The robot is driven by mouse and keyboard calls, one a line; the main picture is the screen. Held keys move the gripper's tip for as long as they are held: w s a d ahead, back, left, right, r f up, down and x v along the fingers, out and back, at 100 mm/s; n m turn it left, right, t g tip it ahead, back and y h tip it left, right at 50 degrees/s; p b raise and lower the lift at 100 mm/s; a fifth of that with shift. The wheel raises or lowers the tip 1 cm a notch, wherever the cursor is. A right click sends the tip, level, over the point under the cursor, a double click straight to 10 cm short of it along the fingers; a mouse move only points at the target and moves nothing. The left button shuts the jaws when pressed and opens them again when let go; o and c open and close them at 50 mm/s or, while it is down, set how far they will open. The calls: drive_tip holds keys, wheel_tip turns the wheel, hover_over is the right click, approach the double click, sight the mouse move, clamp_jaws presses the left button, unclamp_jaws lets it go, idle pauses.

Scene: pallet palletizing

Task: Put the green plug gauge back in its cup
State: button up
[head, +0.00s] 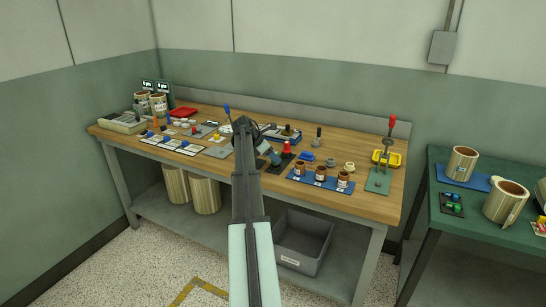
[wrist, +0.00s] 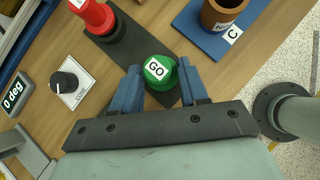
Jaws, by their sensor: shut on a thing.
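The green plug gauge (wrist: 159,71), labelled "GO" on its top, is between the blue fingers of my gripper (wrist: 159,88) in the wrist view. My gripper is shut on it, with a finger on either side. A dark plate (wrist: 133,41) lies beneath or just behind the gauge. The gauge's lower end is hidden, so I cannot tell whether it is in a cup or above the plate. In the head view my gripper (head: 272,157) is over the bench's middle, and the green gauge cannot be made out there.
A red plug gauge (wrist: 94,15) stands upright in a black holder on the same plate. Brown cups (head: 320,173) stand on a blue mat (head: 312,180) to the right. A knob on a white card (wrist: 66,82) is on the left. A yellow tray (head: 394,158) sits farther right.

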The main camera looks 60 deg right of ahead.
drive_tip(key=shift+f, duration=0.1)
idle(0.6)
drive_tip(key=o, duration=1.1)
drive_tip(key=shift+w, duration=0.1)
drive_tip(key=v, duration=1.3)
drive_tip(key=shift+w+a+r, duration=0.1)
drive_tip(key=shift+a+r, duration=0.1)
drive_tip(key=shift+r, duration=0.1)
